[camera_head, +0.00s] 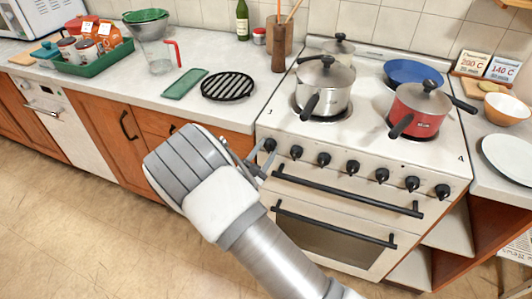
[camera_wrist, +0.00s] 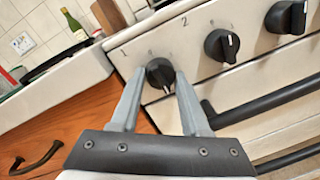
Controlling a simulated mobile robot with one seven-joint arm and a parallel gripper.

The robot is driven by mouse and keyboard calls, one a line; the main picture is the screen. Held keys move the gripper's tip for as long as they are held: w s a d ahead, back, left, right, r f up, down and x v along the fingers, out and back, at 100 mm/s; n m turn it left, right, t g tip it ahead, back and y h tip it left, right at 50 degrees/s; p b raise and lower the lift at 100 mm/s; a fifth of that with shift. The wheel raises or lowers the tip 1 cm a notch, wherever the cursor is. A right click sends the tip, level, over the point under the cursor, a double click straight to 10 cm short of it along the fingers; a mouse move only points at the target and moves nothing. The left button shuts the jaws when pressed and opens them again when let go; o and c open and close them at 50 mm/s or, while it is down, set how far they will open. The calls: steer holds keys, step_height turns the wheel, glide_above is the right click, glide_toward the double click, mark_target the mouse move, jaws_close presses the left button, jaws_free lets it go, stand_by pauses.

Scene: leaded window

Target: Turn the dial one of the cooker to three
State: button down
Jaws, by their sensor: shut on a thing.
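The cooker (camera_head: 285,128) is white, with a row of black dials along its front. Dial one (camera_wrist: 160,72) is the leftmost black knob, under the printed 1; it also shows in the head view (camera_head: 269,145). My gripper (camera_wrist: 162,80) has one finger on each side of this dial and is shut on it. The white pointer line on the dial points downward and slightly right in the wrist view. In the head view my gripper (camera_head: 262,168) reaches the left end of the dial row. The marks around the dial are too small to read.
A second dial (camera_wrist: 222,45) sits to the right, under the printed 2. A black oven handle (camera_head: 345,191) runs below the dials, close to my gripper. A steel pot (camera_head: 325,88) and a red pot (camera_head: 418,112) stand on the hob. Free floor (camera_head: 80,220) lies at left.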

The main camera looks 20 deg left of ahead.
steer(key=shift+m, duration=0.5)
steer(key=shift+c, duration=1.9)
jaws_free()
steer(key=s+a, duration=0.2)
steer(key=s, duration=1.5)
steer(key=shift+a+p, duration=0.3)
steer(key=shift+a, duration=0.05)
